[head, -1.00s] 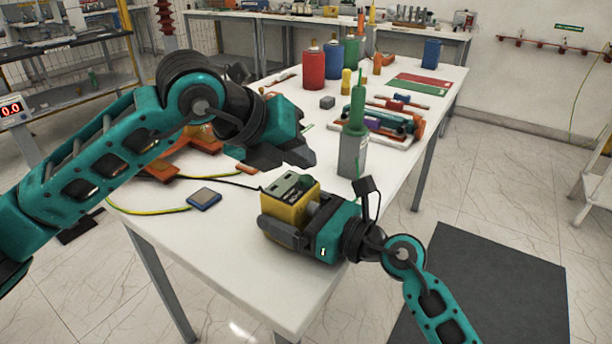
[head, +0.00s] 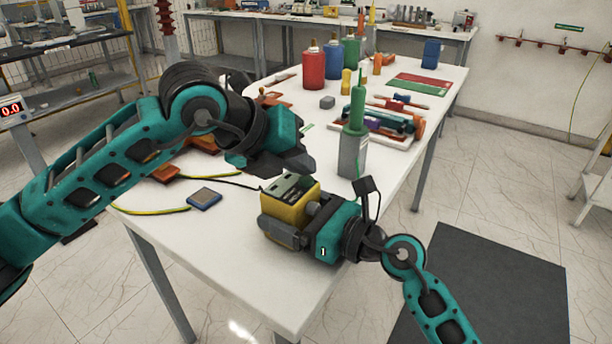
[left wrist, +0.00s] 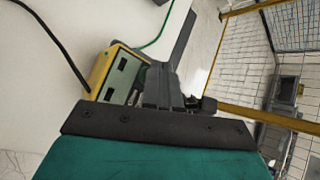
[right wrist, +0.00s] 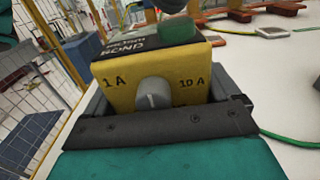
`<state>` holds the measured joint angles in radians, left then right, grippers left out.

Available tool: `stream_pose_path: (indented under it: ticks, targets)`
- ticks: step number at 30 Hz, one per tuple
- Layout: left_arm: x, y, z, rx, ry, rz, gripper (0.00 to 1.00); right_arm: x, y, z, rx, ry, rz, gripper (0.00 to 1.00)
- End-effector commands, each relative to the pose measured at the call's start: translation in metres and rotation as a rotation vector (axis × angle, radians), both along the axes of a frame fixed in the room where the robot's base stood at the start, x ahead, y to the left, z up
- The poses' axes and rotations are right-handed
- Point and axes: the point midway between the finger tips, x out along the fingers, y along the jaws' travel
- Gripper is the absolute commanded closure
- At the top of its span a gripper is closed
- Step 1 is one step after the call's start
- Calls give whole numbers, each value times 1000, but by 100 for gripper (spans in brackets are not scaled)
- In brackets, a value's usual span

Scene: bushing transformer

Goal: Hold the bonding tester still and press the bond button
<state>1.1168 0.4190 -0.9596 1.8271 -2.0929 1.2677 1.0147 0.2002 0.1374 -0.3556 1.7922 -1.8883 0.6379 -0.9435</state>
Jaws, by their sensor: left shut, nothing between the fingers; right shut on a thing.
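The bonding tester (head: 274,212) is a yellow box with a dark top panel, near the table's front edge. In the right wrist view, its front (right wrist: 187,88) has a grey knob between "1 A" and "10 A", and a green raised part (right wrist: 178,30) on top. My right gripper (head: 300,225) is shut on the tester, with a finger on each side. My left gripper (head: 300,166) is shut and empty, just above and behind the tester. The left wrist view shows its fingers (left wrist: 162,85) beside the tester (left wrist: 103,72). Contact between them cannot be told.
A grey box with a green post (head: 352,150) stands behind the tester. A small blue-grey device (head: 204,198) and a yellow-green cable (head: 150,211) lie to the left. A tray of tools (head: 385,132) and coloured bottles stand farther back. The front left table (head: 180,240) is clear.

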Motion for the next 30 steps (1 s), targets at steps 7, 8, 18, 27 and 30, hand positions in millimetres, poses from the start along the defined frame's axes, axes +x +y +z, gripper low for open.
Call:
stream_pose_path:
  ticks: [7,8,18,27,30]
  targets:
    - [0,0,-4,0,0,0,100,0,0,0,-1,1,0,61]
    - [0,0,-4,0,0,0,100,0,0,0,-1,1,0,61]
    - [0,0,-6,1,2,-1,100,0,0,0,-1,1,0,61]
    - [0,0,3,1,2,-1,100,0,0,0,0,0,0,61]
    - [0,0,9,0,0,0,100,0,0,0,0,0,0,61]
